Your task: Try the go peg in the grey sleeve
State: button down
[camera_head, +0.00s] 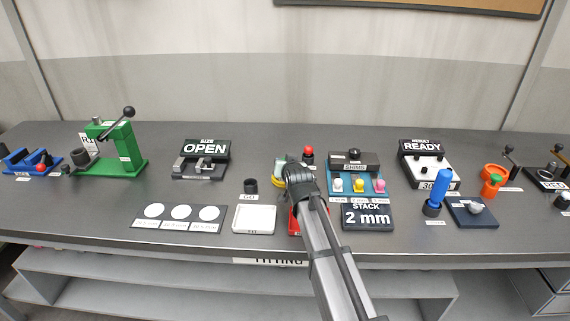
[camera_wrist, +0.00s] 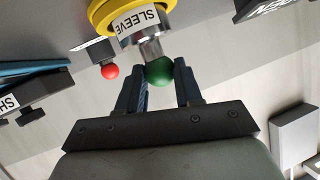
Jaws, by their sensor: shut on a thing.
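My gripper (camera_wrist: 159,74) is shut on the green ball knob (camera_wrist: 160,71) of the go peg, with one dark finger on each side. A shiny grey metal cylinder (camera_wrist: 150,48) shows between the knob and a yellow ring holder (camera_wrist: 98,13) labelled SLEEVE. The knob is close to the cylinder and in line with it. I cannot tell where peg ends and sleeve begins, or how deep the peg sits. In the head view my arm hides the peg, and only an edge of the yellow holder (camera_head: 278,171) shows.
A red ball knob (camera_head: 308,150) on a dark block stands close behind the holder. A dark GO stand (camera_head: 250,186) and a white tray (camera_head: 254,227) lie left of my arm. A mostly hidden red tray (camera_head: 292,223) is beside it. The shims rack (camera_head: 357,172) stands right.

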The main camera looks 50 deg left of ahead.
jog(key=shift+f, duration=0.75)
dwell(2.0)
jog(key=shift+w+r, duration=0.1)
jog(key=shift+r, duration=0.15)
jog(key=w+d+r+m+t, duration=0.1)
jog(key=w+d+r, duration=0.45)
jog(key=r, duration=0.35)
jog(key=w+d+r+m+t+h, duration=0.1)
jog(key=w+d, duration=0.5)
jog(key=d, duration=0.3)
jog(key=w+d+m+t+h, duration=0.1)
jog(key=w+d+m+h, duration=0.1)
jog(key=w+d, duration=0.6)
jog(key=w+d+r+m+t+h, duration=0.1)
jog(key=w+d, duration=0.4)
jog(key=d, duration=0.6)
jog(key=w+d+m+t+h, duration=0.1)
jog(key=d+m+h, duration=0.1)
jog(key=d, duration=1.3)
jog(key=w+d+m+h, duration=0.2)
jog(key=d+h, duration=0.1)
jog(key=d, duration=1.3)
jog(key=w+d+m+t+h, duration=0.1)
jog(key=d+m+h, duration=0.1)
jog(key=d, duration=1.3)
jog(key=shift+w+d+r+m+t+h, duration=0.3)
jog(key=shift+d+r+m, duration=0.1)
jog(key=shift+r, duration=0.05)
